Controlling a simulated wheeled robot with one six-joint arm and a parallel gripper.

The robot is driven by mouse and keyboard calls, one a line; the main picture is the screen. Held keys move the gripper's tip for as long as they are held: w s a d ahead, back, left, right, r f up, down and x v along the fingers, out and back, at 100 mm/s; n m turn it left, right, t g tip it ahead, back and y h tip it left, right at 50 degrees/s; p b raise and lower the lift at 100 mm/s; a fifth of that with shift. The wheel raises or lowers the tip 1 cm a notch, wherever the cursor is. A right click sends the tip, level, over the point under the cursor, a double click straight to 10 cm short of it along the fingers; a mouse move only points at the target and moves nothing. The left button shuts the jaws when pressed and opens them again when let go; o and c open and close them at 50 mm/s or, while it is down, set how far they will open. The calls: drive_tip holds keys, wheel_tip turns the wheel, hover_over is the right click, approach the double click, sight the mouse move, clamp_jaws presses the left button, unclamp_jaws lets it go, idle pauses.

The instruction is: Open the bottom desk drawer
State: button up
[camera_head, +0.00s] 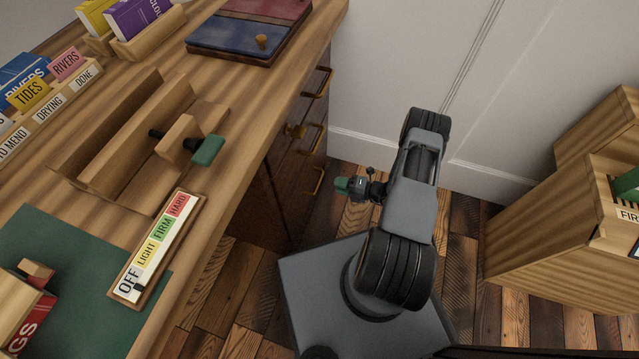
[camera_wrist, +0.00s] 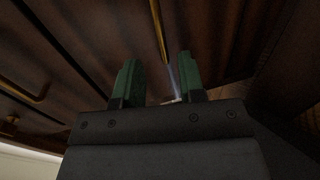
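The wooden desk (camera_head: 225,100) stands at the left in the head view, with dark drawer fronts on its right side. The lowest brass handle in sight (camera_head: 318,181) is on the bottom drawer (camera_head: 298,195), which looks shut. My gripper (camera_head: 342,186) is low beside that handle, on its right, with a small gap. In the wrist view, my gripper (camera_wrist: 158,72) has its two green fingers apart with nothing gripped. A brass handle (camera_wrist: 158,32) lies ahead, lined up with the gap between the fingers. Another brass handle (camera_wrist: 28,84) is at the left.
A wooden cabinet (camera_head: 550,240) stands at the right. The plank floor (camera_head: 345,215) between desk and cabinet is partly taken by my base. A white wall (camera_head: 400,60) closes the back.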

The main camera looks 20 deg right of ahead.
sight(319, 182)
drive_tip(key=b+x, duration=0.2)
drive_tip(key=x, duration=0.6)
drive_tip(key=shift+w+a, duration=0.15)
drive_tip(key=shift+a, duration=0.1)
drive_tip(key=shift+c, duration=0.2)
clamp_jaws()
